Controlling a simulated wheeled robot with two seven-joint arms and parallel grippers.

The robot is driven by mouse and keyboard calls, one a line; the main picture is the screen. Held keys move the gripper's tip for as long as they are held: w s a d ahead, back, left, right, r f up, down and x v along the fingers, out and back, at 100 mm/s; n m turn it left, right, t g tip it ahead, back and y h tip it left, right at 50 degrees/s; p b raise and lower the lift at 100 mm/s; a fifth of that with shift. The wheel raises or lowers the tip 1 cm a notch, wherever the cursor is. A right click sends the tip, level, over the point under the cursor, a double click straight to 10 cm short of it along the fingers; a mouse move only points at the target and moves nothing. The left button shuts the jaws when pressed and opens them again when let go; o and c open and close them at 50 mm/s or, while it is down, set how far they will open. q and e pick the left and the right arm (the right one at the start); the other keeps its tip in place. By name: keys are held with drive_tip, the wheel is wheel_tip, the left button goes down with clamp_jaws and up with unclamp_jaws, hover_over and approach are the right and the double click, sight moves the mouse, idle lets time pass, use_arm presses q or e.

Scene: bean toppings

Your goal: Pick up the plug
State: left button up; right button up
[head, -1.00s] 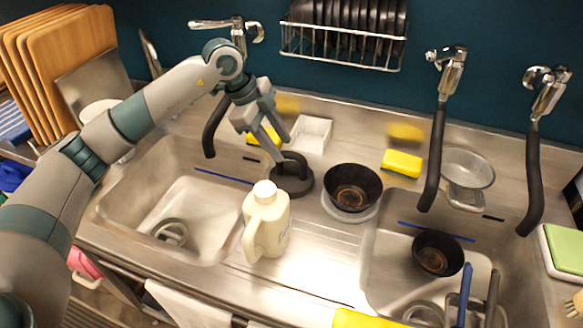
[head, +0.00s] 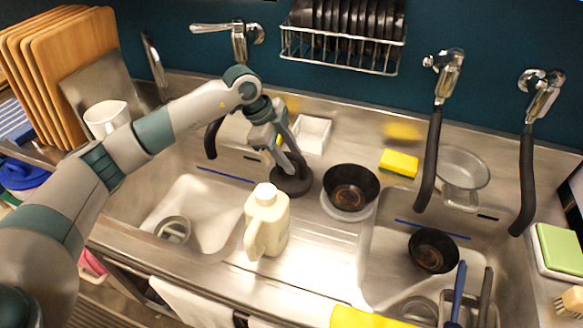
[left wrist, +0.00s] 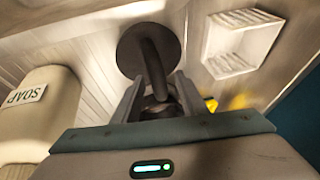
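The plug, a dark round disc with a looped handle (head: 291,186), lies on the steel counter between the two sinks, behind the soap jug. My left gripper (head: 294,165) is down at the plug, with its fingers at the handle. In the left wrist view the plug's disc (left wrist: 133,50) lies ahead of the gripper (left wrist: 160,90). The handle runs back between the two spread fingers, and the fingers look apart from it. Part of the handle is hidden by the gripper in the head view. My right gripper is not in view.
A cream soap jug (head: 266,225) stands just in front of the plug. A white square dish (head: 312,134) is behind it and a black bowl (head: 350,190) to its right. The left sink (head: 205,215) is open, and a tap with a black hose (head: 213,137) is behind the arm.

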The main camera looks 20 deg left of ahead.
use_arm(q)
drive_tip(key=shift+f, duration=0.15)
idle(0.3)
clamp_jaws()
wheel_tip(320, 180, up, 9)
drive_tip(key=b, duration=0.3)
drive_tip(key=shift+d, duration=0.1)
drive_tip(key=shift+r+b, duration=0.3)
drive_tip(key=shift+r, duration=0.25)
